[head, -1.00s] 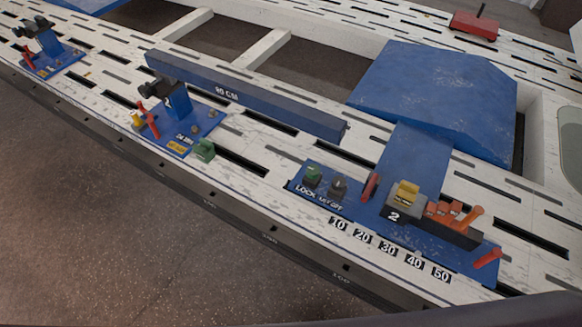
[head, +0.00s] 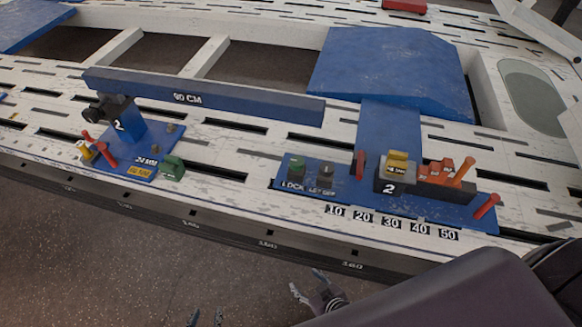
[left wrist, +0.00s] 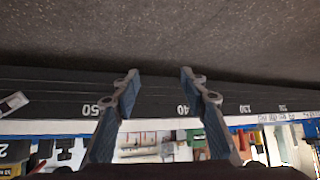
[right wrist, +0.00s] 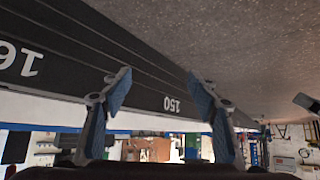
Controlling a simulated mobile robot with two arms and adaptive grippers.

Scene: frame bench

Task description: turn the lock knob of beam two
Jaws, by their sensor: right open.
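The blue beam marked 90 CM (head: 205,96) lies on a blue stand (head: 132,140) marked 2. A dark knob (head: 96,113) sits at that stand's upper left. On the blue panel with a block marked 2 (head: 390,182), a green knob (head: 295,168) stands above the word LOCK, with a dark knob (head: 325,174) beside it. My left gripper (head: 207,318) shows only its tips at the bottom edge. It is open and empty in the left wrist view (left wrist: 159,85). My right gripper (head: 308,286) is open and empty in front of the bench, apart from every knob; the right wrist view (right wrist: 157,85) agrees.
The slotted white bench (head: 235,190) has a dark front edge with numbers. Red levers (head: 485,207), orange pieces (head: 440,172) and a green block (head: 172,168) rise from the blue plates. Open floor (head: 80,260) lies in front.

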